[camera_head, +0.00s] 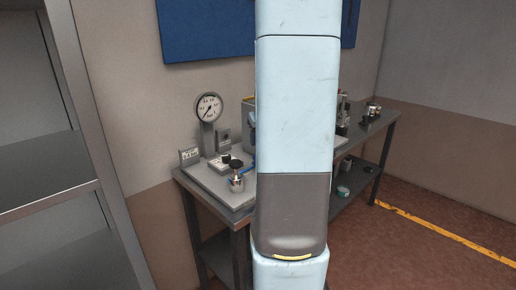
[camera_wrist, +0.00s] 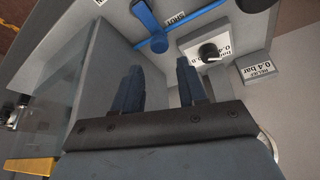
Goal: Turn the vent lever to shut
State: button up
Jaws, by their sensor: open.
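The blue vent lever (camera_wrist: 146,20) shows at the top of the wrist view, its round hub over a thin blue pipe (camera_wrist: 197,17). A label reading "SHUT" (camera_wrist: 177,19) lies to the right of the lever; the lever points up-left, away from it. My gripper (camera_wrist: 160,75) is open and empty, its two dark fingers apart and below the lever in the picture. I see no contact with the lever. In the head view my arm hides the gripper and much of the bench unit; a bit of blue (camera_head: 251,165) shows beside it.
A black knob (camera_wrist: 211,52) on a white plate and a "RELIEF 0.4 bar" sign (camera_wrist: 258,68) are right of the fingers. A grey box wall (camera_wrist: 108,60) stands close on the left. A dial gauge (camera_head: 209,107) and metal fitting (camera_head: 236,183) stand on the bench.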

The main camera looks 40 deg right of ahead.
jog(key=shift+v, duration=2.75)
jog(key=s+a+r+n, duration=0.1)
jog(key=s+a+r, duration=0.2)
jog(key=a, duration=0.6)
jog(key=s+a+r+n, duration=0.1)
jog(key=s+a+r, duration=0.15)
jog(key=a, duration=0.75)
jog(key=s+a+n+t+y, duration=0.1)
jog(key=s+a, duration=1)
jog(key=s, duration=0.1)
jog(key=shift+r, duration=0.3)
jog(key=shift+s, duration=0.1)
